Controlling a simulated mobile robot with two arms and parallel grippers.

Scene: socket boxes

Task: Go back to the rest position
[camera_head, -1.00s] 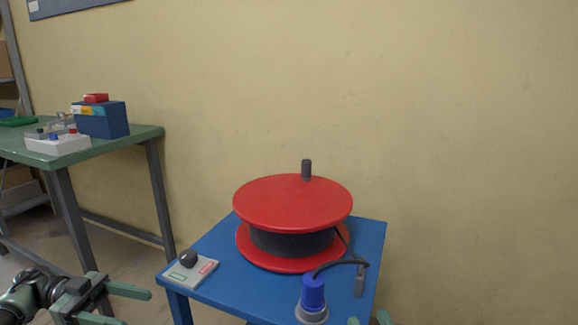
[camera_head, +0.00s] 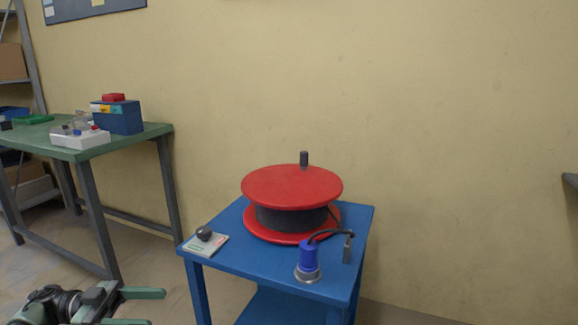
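My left gripper (camera_head: 150,308) is at the bottom left of the head view. Its two green fingers are apart with nothing between them, in front of and left of the blue table (camera_head: 232,262). My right gripper is out of view. On the blue table stands a red cable reel (camera_head: 292,187) with dark cable wound on it and a dark knob on top. A blue plug with a grey collar (camera_head: 309,262) stands at the table's front edge, the cable running near it. A small white panel with a dark knob (camera_head: 206,240) lies at the table's left corner.
A green workbench (camera_head: 100,147) at the left carries a white socket box (camera_head: 80,139), a blue box (camera_head: 121,119) and a red item (camera_head: 113,97). Shelving stands at the far left. A dark edge (camera_head: 571,180) shows at the right. The floor between bench and blue table is clear.

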